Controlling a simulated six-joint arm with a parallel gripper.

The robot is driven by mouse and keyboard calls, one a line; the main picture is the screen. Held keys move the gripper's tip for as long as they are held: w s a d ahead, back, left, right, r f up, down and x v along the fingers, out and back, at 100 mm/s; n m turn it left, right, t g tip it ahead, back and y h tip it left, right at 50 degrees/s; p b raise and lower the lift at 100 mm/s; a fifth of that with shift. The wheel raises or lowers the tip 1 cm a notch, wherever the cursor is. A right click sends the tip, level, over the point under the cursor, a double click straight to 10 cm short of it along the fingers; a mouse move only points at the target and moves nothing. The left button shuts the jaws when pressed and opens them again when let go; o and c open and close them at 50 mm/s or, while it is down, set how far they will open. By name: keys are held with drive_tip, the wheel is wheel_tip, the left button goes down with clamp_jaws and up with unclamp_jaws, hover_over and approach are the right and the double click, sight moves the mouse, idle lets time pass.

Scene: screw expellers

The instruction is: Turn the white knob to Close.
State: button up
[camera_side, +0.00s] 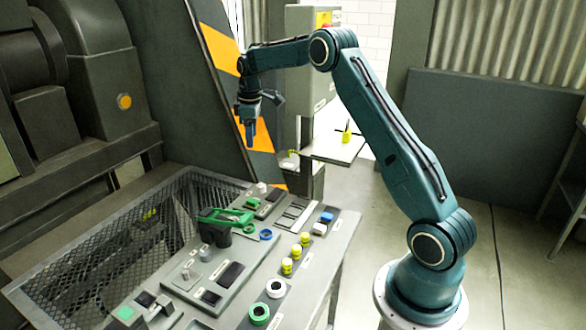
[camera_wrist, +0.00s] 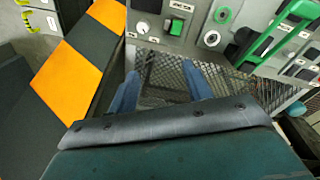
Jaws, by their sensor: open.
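My gripper (camera_side: 250,141) hangs pointing down, well above the far end of the control panel (camera_side: 338,222) in the side view. In the wrist view its two blue fingers (camera_wrist: 160,88) are apart, with nothing between them but mesh behind. A small white round knob (camera_wrist: 142,27) sits on the panel ahead of the fingers, left of a green button (camera_wrist: 177,26). A small white piece at the panel's far end (camera_side: 262,187) in the side view looks like this knob. The gripper is apart from it. The knob's setting and label are too small to read.
A green lever handle (camera_side: 226,215) stands up from the panel. A mesh guard (camera_side: 95,245) is on the left. A striped orange and dark post (camera_side: 220,50) stands close behind my gripper.

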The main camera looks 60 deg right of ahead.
hover_over(262, 185)
wheel_tip(262, 185, down, 8)
drive_tip(key=shift+s+a+n+g, duration=0.1)
drive_tip(key=shift+a+n+g, duration=0.2)
drive_tip(key=shift+n+g, duration=0.1)
drive_tip(key=shift+f, duration=0.1)
drive_tip(key=shift+d+f, duration=0.15)
drive_tip(key=shift+f, duration=3.25)
drive_tip(key=shift+d+f, duration=0.1)
drive_tip(key=shift+f, duration=3.3)
drive_tip(key=shift+c, duration=0.4)
drive_tip(key=c, duration=0.9)
